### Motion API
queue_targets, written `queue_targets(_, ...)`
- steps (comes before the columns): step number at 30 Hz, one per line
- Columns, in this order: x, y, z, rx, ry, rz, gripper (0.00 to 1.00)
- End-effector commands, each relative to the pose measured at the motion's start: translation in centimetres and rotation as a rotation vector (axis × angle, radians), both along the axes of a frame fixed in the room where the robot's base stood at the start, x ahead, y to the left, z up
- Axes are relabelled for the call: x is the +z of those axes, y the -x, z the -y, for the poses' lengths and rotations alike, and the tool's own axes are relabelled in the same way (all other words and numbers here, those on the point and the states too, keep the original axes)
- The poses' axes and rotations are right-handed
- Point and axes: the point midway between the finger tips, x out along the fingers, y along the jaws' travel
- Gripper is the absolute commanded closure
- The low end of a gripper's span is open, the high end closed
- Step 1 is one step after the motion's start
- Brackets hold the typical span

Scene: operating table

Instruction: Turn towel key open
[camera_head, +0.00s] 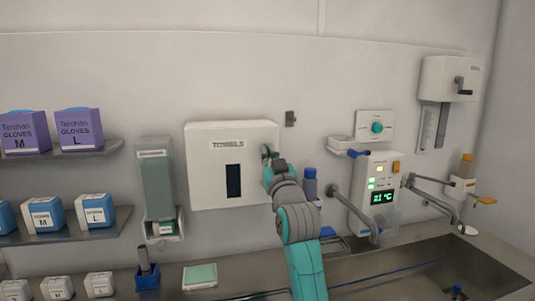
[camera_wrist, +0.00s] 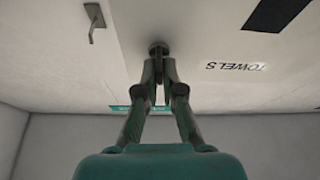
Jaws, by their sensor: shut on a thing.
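The white towel dispenser (camera_head: 208,170) hangs on the wall, marked TOWELS, with a dark window in its front. Its front also shows in the wrist view (camera_wrist: 215,88), with the lettering upside down. The towel key (camera_wrist: 158,49) is a small dark round piece on the dispenser front, near its right side in the head view. My gripper (camera_wrist: 160,72) is shut on the key, its two fingers on either side of it. In the head view my gripper (camera_head: 269,155) reaches the dispenser's right part, and the arm hides the key there.
A grey wall hook (camera_head: 290,118) sits right of the dispenser. A soap dispenser (camera_head: 156,185) hangs to its left, near shelves of glove boxes (camera_head: 78,129). A control box (camera_head: 378,190) and metal taps (camera_head: 355,215) stand to the right, above the sink (camera_head: 450,268).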

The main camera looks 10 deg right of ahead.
Motion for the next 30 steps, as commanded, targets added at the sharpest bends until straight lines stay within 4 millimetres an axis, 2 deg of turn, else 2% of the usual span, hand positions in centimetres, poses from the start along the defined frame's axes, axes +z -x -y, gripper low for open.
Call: queue_targets(30, -0.20, -0.01, -0.47, 0.004, 0.922, 0.000, 1.00)
